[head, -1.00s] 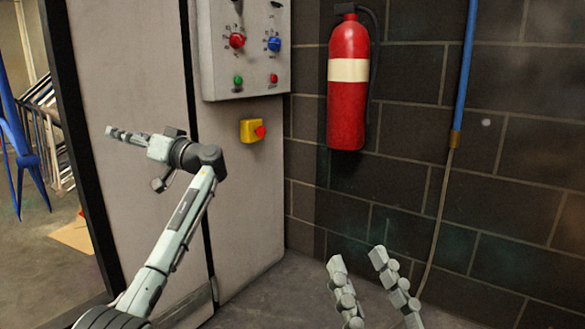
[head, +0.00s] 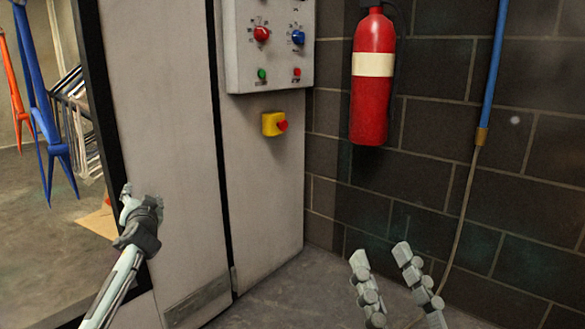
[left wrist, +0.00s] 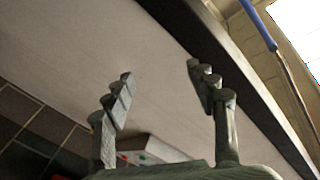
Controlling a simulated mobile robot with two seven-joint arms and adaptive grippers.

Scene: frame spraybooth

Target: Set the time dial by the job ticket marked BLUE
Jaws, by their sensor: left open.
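A grey control panel (head: 278,72) is on the booth wall in the head view, its top cut off. It has a red dial (head: 261,34) on the left and a blue dial (head: 298,37) on the right, each with marks around it too small to read. I see no job ticket. My left gripper (head: 127,194) is open and empty, well left of and below the panel. In the left wrist view its fingers (left wrist: 162,70) are apart, and part of the panel (left wrist: 150,148) shows beyond them. My right gripper (head: 381,252) is open and empty at the bottom.
A green button (head: 262,74) and a red button (head: 297,73) sit under the dials. A yellow box with a red stop button (head: 273,123) is below. A fire extinguisher (head: 372,80) hangs at right. Blue (head: 43,105) and orange (head: 12,75) frames hang beyond the opening at left.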

